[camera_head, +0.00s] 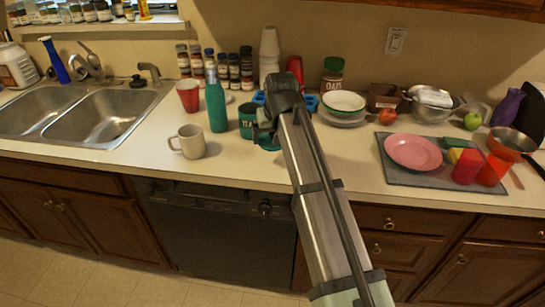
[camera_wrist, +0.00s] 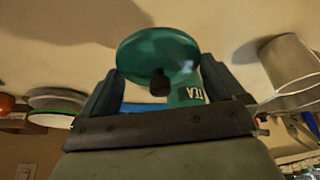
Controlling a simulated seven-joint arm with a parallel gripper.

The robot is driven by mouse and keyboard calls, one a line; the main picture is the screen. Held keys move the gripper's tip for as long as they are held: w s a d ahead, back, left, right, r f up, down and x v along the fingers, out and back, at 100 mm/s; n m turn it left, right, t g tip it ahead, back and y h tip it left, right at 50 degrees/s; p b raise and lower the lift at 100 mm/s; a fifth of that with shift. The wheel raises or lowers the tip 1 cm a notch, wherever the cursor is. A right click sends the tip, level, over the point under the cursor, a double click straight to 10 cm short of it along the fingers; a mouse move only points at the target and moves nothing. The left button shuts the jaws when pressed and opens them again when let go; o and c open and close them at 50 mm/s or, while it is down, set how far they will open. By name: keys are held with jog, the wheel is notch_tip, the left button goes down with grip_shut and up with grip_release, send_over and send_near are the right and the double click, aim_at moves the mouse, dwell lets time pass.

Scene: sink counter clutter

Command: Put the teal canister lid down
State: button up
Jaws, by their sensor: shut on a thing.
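The teal canister lid (camera_wrist: 158,50) is a round disc with a dark knob, held between the two fingers of my gripper (camera_wrist: 160,80) in the wrist view. In the head view my gripper (camera_head: 266,130) is over the counter, and a teal part of the lid (camera_head: 268,144) shows beneath it. The teal canister (camera_head: 246,122), with light lettering, stands just left of my gripper. It also shows partly behind the lid in the wrist view (camera_wrist: 190,93). My arm hides the counter behind it, and I cannot tell whether the lid touches the counter.
A teal bottle (camera_head: 215,102) and a grey mug (camera_head: 190,142) stand to the left. Blue things (camera_head: 311,103) lie close behind my gripper. Stacked bowls (camera_head: 343,103) and a grey board (camera_head: 432,175) with a pink plate are right. Bare counter (camera_head: 235,170) lies in front.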

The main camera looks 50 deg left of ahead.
aim_at(271, 160)
jog(key=shift+f, duration=3.8)
jog(key=shift+f, duration=0.1)
jog(key=o, duration=0.6)
jog(key=shift+o, duration=0.2)
jog(key=v, duration=1.2)
